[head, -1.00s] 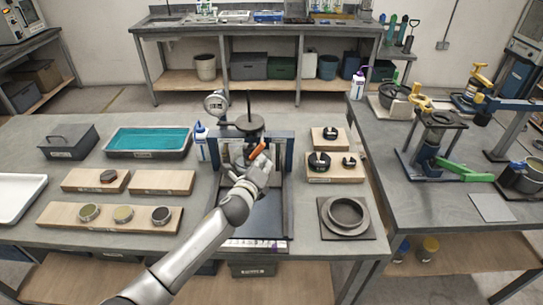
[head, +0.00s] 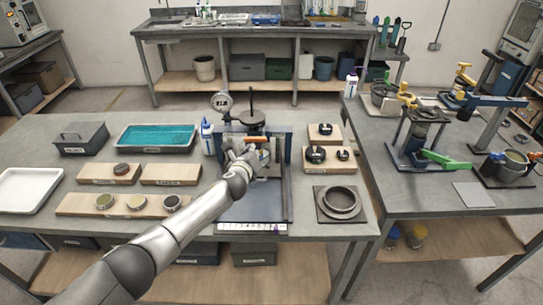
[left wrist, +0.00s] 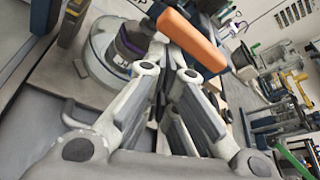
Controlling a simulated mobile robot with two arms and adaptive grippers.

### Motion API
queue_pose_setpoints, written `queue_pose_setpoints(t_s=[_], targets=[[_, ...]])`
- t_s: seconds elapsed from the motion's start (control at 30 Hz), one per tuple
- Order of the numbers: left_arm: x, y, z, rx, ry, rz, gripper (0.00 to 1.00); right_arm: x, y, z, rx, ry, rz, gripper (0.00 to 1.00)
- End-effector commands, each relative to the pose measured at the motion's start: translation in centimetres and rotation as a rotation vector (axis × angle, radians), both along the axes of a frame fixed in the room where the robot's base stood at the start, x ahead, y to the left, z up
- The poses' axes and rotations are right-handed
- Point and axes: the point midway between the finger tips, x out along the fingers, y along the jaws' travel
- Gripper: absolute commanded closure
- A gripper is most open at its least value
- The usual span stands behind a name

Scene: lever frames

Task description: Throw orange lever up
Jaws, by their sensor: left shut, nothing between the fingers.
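The orange lever (head: 257,139) is on the front of the press-like device on the middle bench and looks close to level in the head view. In the left wrist view the orange lever (left wrist: 193,40) is large, a thick bar slanting down to the right just beyond the fingers. My left gripper (head: 246,155) is at the device, just below and left of the lever. Its fingers (left wrist: 172,72) are shut with nothing between them. Whether they touch the lever I cannot tell. The gripper hides part of the device. My right gripper is not in view.
Wooden boards (head: 170,174) with small pots lie to the left. A black ring mould (head: 341,202) lies to the right.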

Motion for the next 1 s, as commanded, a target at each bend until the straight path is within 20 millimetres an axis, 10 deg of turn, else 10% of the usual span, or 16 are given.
queue_pose_setpoints(t_s=[1.0], targets=[[0.6,0.7,-0.4,-0.003,-0.003,0.0,1.0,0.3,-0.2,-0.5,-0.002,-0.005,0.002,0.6]])
